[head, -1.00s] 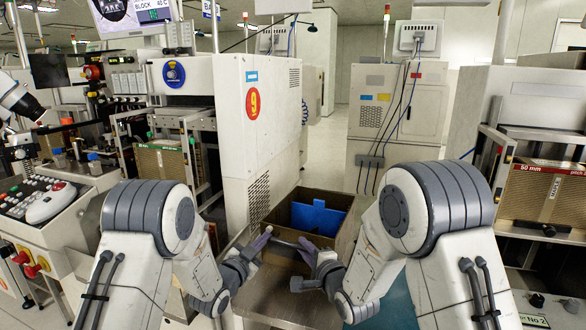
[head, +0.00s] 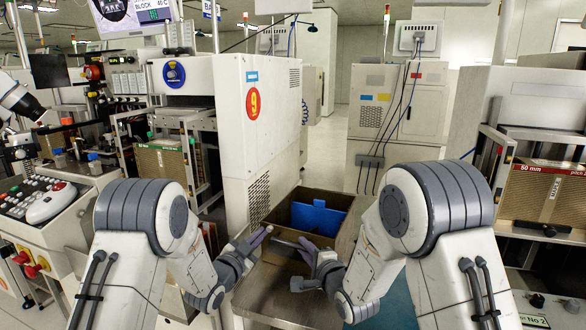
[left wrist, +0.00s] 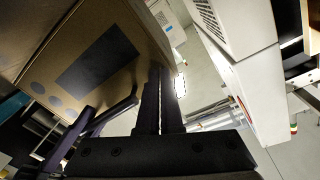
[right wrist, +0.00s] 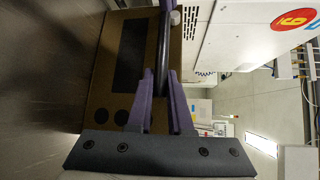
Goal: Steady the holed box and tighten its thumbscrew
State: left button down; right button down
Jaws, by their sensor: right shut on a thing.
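The brown holed box (head: 347,232) stands open-topped on the bench beyond my grippers. In the right wrist view its face shows a dark rectangle and round dark holes (right wrist: 125,102); the face also shows in the left wrist view (left wrist: 52,88). My right gripper (head: 300,246) is shut on a slim dark bar (right wrist: 164,45) in front of the box. A small pale knob (right wrist: 175,17) shows near the bar's far end; I cannot tell whether it is the thumbscrew.
A blue panel (head: 318,218) stands inside the box. The metal bench top (head: 270,298) is bare in front of it. A tall white machine (head: 245,130) rises close on the left. A teal surface (head: 398,305) lies at the right.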

jog(key=shift+f, duration=0.2)
pick_arm(q)
jog(key=v, duration=0.6)
jog(key=shift+a+f, duration=0.15)
jog(key=shift+f, duration=0.05)
pick_arm(e)
jog(key=c, duration=0.8)
grip_release()
jog(key=shift+r, duration=0.1)
jog(key=shift+o, duration=0.2)
